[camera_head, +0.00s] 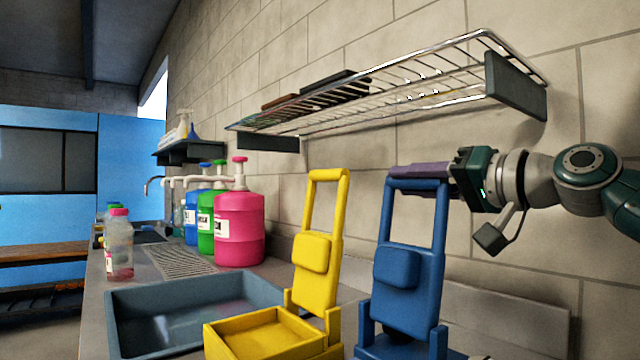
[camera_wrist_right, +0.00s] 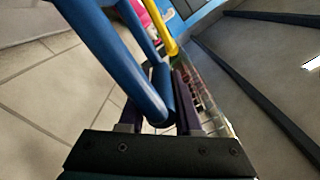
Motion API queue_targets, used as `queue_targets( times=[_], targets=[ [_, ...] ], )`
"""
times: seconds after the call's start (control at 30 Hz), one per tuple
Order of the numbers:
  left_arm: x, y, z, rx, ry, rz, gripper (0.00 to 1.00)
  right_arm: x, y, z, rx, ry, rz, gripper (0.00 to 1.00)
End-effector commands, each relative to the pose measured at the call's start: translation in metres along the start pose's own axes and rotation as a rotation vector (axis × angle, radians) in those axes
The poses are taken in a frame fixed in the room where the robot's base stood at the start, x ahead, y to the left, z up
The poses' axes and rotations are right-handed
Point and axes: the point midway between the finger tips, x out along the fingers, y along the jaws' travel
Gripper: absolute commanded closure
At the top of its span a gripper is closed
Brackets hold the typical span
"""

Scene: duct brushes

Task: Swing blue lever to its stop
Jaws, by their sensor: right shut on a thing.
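The blue lever (camera_head: 408,252) is a tall frame with a padded block, standing nearly upright on its blue base at the right of the counter. My right gripper (camera_head: 425,172) reaches in from the right with its purple fingers at the lever's top crossbar. In the right wrist view the blue lever (camera_wrist_right: 115,60) runs down between the gripper's purple fingers (camera_wrist_right: 160,100), which are shut on its bar. The finger hides part of the crossbar in the head view. My left gripper is in neither view.
A similar yellow lever (camera_head: 315,262) with an open yellow box stands just left. A wire shelf (camera_head: 440,85) hangs above my right gripper, and the tiled wall is close behind. A grey tray (camera_head: 135,318) and pink, green and blue jugs (camera_head: 240,225) stand farther left.

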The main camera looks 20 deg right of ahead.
Motion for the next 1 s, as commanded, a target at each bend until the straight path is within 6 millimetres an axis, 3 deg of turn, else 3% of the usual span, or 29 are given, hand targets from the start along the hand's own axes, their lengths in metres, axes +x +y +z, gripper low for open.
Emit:
queue_targets(
  times=[0.5, 0.53, 0.73, 1.0],
  targets=[
    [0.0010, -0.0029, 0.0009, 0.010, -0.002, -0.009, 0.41, 0.0004, 0.0041, 0.0026, 0.022, -0.007, 0.005, 1.00],
    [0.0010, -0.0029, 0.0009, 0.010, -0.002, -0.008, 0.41, 0.0004, 0.0043, 0.0027, 0.022, -0.007, 0.006, 0.64],
    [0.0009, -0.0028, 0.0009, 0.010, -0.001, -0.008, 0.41, 0.0004, 0.0033, 0.0019, 0.019, -0.005, 0.004, 0.42],
    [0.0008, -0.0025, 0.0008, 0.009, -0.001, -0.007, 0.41, -0.0004, 0.0024, 0.0008, 0.017, -0.003, 0.002, 0.41]
  ],
)
